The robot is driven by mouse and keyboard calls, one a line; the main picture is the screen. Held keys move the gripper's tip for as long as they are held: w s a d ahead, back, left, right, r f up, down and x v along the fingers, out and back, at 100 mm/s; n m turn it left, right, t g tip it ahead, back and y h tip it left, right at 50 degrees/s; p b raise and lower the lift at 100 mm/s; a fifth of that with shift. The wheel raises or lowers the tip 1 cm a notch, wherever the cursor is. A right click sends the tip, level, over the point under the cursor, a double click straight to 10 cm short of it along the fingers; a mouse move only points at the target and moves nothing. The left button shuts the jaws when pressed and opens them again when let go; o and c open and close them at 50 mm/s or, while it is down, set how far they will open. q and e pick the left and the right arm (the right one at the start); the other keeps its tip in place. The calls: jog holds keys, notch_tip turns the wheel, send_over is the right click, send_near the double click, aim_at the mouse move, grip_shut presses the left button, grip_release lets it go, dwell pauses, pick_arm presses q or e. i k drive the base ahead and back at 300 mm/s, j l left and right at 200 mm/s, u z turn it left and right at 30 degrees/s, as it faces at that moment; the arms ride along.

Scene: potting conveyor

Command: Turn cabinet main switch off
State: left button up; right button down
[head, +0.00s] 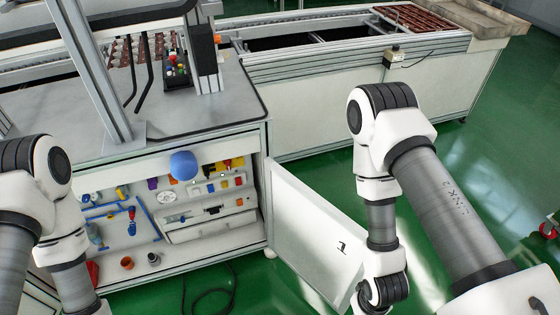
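The cabinet (215,141) under the grey worktop stands open, and its white door (312,222) is swung out to the right. Inside are small coloured components, with a group of yellow and red parts (228,163) at the upper right. I cannot tell which of them is the main switch or how it is set. A blue ball-shaped thing (184,165) covers part of the opening. My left arm is at the left edge and my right arm is right of the door. Both arms run down to the bottom of the picture, and neither gripper shows.
Blue pipes (148,219) and an orange cup (127,262) are in the cabinet's lower left. A black cable (210,293) lies on the green floor in front. A conveyor (330,100) runs behind to the right. The floor at the right is mostly clear.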

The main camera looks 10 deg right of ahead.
aim_at(228, 162)
jog(key=i+l+z, duration=0.1)
jog(key=l, duration=0.3)
jog(key=i+l+z, duration=0.1)
jog(key=l, duration=0.3)
jog(key=i+l+z, duration=0.1)
jog(key=i+l, duration=0.15)
jog(key=l, duration=0.15)
